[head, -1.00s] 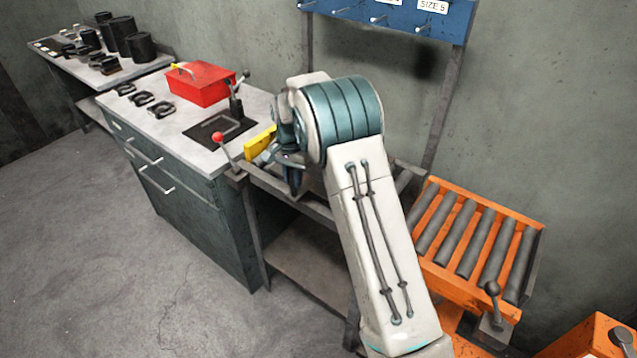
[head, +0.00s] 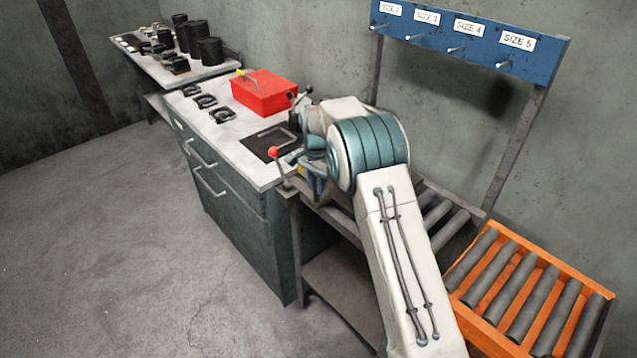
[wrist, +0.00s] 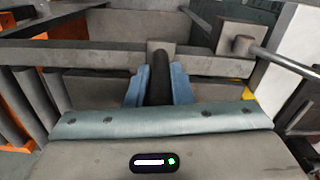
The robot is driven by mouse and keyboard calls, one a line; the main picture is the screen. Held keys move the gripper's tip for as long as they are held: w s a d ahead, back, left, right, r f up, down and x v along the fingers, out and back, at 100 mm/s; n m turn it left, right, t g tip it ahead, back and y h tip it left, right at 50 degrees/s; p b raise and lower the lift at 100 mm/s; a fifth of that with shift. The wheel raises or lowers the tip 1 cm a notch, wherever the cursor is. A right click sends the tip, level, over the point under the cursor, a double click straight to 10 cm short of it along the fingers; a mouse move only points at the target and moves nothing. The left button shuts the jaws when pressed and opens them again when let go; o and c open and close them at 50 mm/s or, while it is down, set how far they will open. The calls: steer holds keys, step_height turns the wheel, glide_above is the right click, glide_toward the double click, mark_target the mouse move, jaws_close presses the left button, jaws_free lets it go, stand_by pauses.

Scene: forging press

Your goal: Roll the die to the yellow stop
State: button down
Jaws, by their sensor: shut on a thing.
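My gripper (wrist: 160,71) has its blue fingers closed on both sides of a dark round bar (wrist: 159,86) in the wrist view. The bar runs up to a grey block (wrist: 160,48). I cannot tell how much of the die this is, as its body is not clearly seen. In the head view my gripper (head: 314,180) is over the roller table, at the end near the grey cabinet. The yellow stop (head: 300,169) is mostly hidden behind my gripper there. A yellow patch (wrist: 248,94) shows beside the gripper in the wrist view.
A lever with a red knob (head: 274,151) stands left of my gripper. The grey worktop (head: 225,135) holds a red box (head: 264,93) and several black clamps. An orange roller rack (head: 500,250) stands at the right. A blue size board (head: 460,45) is behind.

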steer(key=c, duration=1.5)
jaws_free()
steer(key=shift+w+a+r, duration=0.2)
steer(key=shift+w+r, duration=0.05)
steer(key=shift+w, duration=0.05)
steer(key=shift+o, duration=1.1)
steer(key=shift+w+a+f, duration=0.1)
steer(key=shift+a+f, duration=0.05)
steer(key=shift+f, duration=0.05)
steer(key=shift+d+r, duration=0.1)
steer(key=shift+d, duration=0.1)
step_height(320, 180, up, 14)
steer(key=b, duration=0.1)
steer(key=shift+a, duration=0.1)
